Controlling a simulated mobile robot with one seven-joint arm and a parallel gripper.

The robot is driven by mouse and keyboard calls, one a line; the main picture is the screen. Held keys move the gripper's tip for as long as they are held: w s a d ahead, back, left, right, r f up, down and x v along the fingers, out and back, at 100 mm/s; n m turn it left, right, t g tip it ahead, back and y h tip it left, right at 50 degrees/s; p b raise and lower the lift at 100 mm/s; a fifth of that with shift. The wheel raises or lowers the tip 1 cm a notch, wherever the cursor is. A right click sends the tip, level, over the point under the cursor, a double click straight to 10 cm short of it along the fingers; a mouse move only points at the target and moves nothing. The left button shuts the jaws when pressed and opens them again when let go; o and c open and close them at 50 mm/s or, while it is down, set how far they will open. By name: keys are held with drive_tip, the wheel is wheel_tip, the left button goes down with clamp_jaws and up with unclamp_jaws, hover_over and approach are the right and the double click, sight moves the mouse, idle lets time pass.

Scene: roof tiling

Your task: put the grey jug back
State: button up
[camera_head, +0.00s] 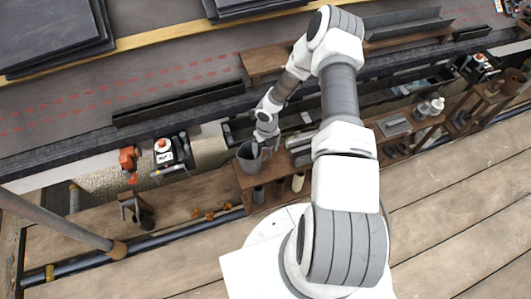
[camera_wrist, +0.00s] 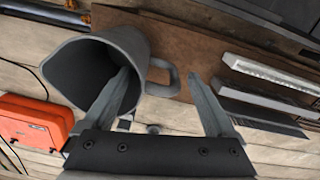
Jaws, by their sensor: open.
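The grey jug (camera_head: 250,157) stands on the left end of a brown wooden bench in the head view. In the wrist view the grey jug (camera_wrist: 135,58) shows its open mouth and its handle, which points right. My gripper (camera_head: 266,140) is right beside the jug in the head view. In the wrist view my gripper (camera_wrist: 162,85) is open, with its left finger overlapping the jug's body and its right finger beyond the handle. The handle lies between the fingertips in the picture; I cannot tell whether anything touches.
The wooden bench (camera_head: 243,180) carries other items right of the jug, with several cylinders below. Long pale and dark strips (camera_wrist: 270,75) lie right in the wrist view, an orange case (camera_wrist: 35,122) at left. An orange tool (camera_head: 129,160) and a small machine (camera_head: 168,152) stand left.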

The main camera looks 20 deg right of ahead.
wheel_tip(320, 180, up, 9)
drive_tip(key=shift+d+f+p, duration=0.15)
drive_tip(key=shift+f+p, duration=0.05)
drive_tip(key=shift+p, duration=0.95)
drive_tip(key=d+r+m+t+h, duration=0.15)
drive_tip(key=r+m, duration=0.45)
drive_tip(key=r, duration=0.6)
drive_tip(key=d+r+m+h, duration=0.2)
drive_tip(key=r+m, duration=0.5)
drive_tip(key=r, duration=0.5)
drive_tip(key=s+a+r+m, duration=0.2)
drive_tip(key=s+r+m, duration=0.3)
drive_tip(key=r+m, duration=0.5)
drive_tip(key=s+a+r+m+t+y, duration=0.1)
drive_tip(key=s+a+r+m+t, duration=0.1)
drive_tip(key=s+r+m, duration=0.5)
drive_tip(key=s+a+r+m+t+y, duration=0.2)
drive_tip(key=s+a+r+m, duration=0.3)
drive_tip(key=s+m, duration=0.3)
drive_tip(key=shift+s+a+r, duration=0.3)
drive_tip(key=shift+s+r, duration=0.5)
drive_tip(key=shift+r, duration=0.1)
